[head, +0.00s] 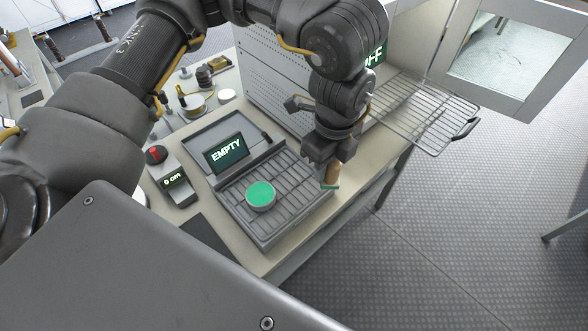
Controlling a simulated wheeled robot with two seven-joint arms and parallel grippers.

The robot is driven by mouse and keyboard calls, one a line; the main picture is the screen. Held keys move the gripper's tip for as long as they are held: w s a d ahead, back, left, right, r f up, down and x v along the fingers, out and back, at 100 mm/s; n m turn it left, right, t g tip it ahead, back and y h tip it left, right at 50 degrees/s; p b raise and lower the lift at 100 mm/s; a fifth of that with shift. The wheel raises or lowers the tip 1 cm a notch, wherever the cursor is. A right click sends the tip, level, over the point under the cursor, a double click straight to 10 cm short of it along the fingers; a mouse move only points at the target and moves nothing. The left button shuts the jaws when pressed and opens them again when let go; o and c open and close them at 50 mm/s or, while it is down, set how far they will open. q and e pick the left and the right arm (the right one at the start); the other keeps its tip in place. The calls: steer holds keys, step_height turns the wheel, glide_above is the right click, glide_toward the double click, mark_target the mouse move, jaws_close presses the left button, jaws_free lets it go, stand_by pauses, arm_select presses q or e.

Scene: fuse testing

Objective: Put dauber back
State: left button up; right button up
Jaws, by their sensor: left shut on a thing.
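My left gripper (327,160) is shut on the dauber (331,174), a small wooden handle with a green lower end. It holds the dauber pointing down over the right side of the slatted grey tray (292,219). I cannot tell whether the green end touches the tray. A round tin with a green top (261,195) sits on the slats to the left of the dauber. My right gripper is not in view.
The tray's display (226,154) reads EMPTY. A small device (175,180) reading 0 cm stands to its left. Behind stands a perforated grey oven (268,75), its door open and a wire rack (425,112) sticking out right. Small tools lie at the table's back left.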

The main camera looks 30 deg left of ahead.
arm_select(q)
steer(key=w+a+f+p, duration=0.1)
steer(key=w+a+f, duration=0.1)
steer(key=a+f, duration=0.1)
steer(key=w+a+f+p, duration=0.2)
steer(key=a+f, duration=0.1)
steer(key=a, duration=0.1)
steer(key=w+a+f+p, duration=0.1)
steer(key=w+a+f, duration=0.2)
steer(key=a, duration=0.1)
steer(key=shift+a+f, duration=0.15)
steer(key=shift+a, duration=0.1)
steer(key=shift+a+f, duration=0.15)
steer(key=shift+f, duration=0.05)
steer(key=shift+c, duration=0.2)
step_height(320, 180, down, 3)
steer(key=shift+a+r+p, duration=0.1)
steer(key=shift+p, duration=0.55)
steer(key=shift+f, duration=0.25)
steer(key=shift+f, duration=0.1)
steer(key=o, duration=1)
